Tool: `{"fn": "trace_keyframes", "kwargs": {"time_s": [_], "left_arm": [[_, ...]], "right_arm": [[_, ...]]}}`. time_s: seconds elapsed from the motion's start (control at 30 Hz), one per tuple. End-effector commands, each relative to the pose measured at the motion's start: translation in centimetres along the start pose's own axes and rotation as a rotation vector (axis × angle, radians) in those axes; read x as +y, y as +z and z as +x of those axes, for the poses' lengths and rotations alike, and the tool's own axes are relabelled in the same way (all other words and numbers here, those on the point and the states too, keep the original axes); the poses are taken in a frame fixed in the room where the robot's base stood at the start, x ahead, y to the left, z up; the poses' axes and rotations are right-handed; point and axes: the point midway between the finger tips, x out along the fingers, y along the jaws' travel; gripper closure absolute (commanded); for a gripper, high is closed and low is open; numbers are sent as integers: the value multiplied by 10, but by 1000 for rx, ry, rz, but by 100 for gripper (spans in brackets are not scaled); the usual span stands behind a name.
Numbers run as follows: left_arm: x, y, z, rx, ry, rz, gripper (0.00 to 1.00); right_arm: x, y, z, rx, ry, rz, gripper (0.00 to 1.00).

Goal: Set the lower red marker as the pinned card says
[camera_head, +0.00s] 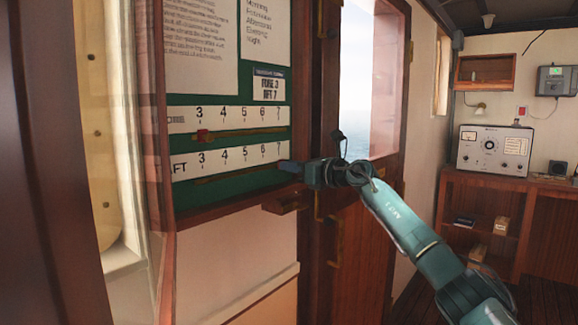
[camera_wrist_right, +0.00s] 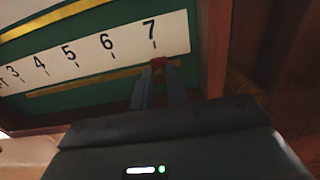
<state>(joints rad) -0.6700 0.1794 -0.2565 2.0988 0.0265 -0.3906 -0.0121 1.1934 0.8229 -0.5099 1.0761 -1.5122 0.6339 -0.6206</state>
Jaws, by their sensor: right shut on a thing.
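The green board (camera_head: 240,98) carries two white number strips. The pinned card (camera_head: 269,89) appears to read FORE 3, AFT 7. The upper red marker (camera_head: 203,135) sits by the 3 of the upper strip (camera_head: 240,115). The lower strip (camera_head: 225,160) is labelled AFT. The lower red marker (camera_wrist_right: 158,62) shows in the right wrist view, just under the 7, at the right part of its brass rail (camera_wrist_right: 90,80). My right gripper (camera_head: 284,166) has its fingers (camera_wrist_right: 158,74) shut on it. In the head view my gripper hides this marker. My left gripper is not in view.
The board's wooden frame (camera_head: 230,207) edges it closely below and to the right of my gripper. A wooden door (camera_head: 355,240) with handles and a window stands just right. A grey instrument (camera_head: 494,148) sits on a shelf unit at the far right.

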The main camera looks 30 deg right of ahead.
Motion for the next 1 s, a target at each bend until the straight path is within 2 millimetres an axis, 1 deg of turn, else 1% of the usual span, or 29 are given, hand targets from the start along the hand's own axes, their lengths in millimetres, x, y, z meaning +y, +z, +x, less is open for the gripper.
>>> {"fn": "trace_keyframes", "kwargs": {"time_s": [0.03,0.13,0.17,0.4,0.67,0.77,0.87,0.97,1.0], "left_arm": [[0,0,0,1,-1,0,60],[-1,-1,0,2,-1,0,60],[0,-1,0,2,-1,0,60],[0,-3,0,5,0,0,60],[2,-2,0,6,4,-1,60],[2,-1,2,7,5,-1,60],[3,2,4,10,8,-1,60],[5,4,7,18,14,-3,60],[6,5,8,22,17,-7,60]], "right_arm": [[-3,2,-1,-5,-8,-1,100],[-3,2,-2,-6,-10,-2,100],[-4,2,-2,-6,-10,-2,83],[-3,2,-1,-5,-8,-1,64],[-2,1,-2,-4,-6,-2,63],[-3,0,-8,-3,-7,-4,63],[-3,-1,-22,-3,-9,-6,63],[-3,-3,-42,-2,-10,-7,63],[-3,-4,-52,-1,-10,-8,63]]}}
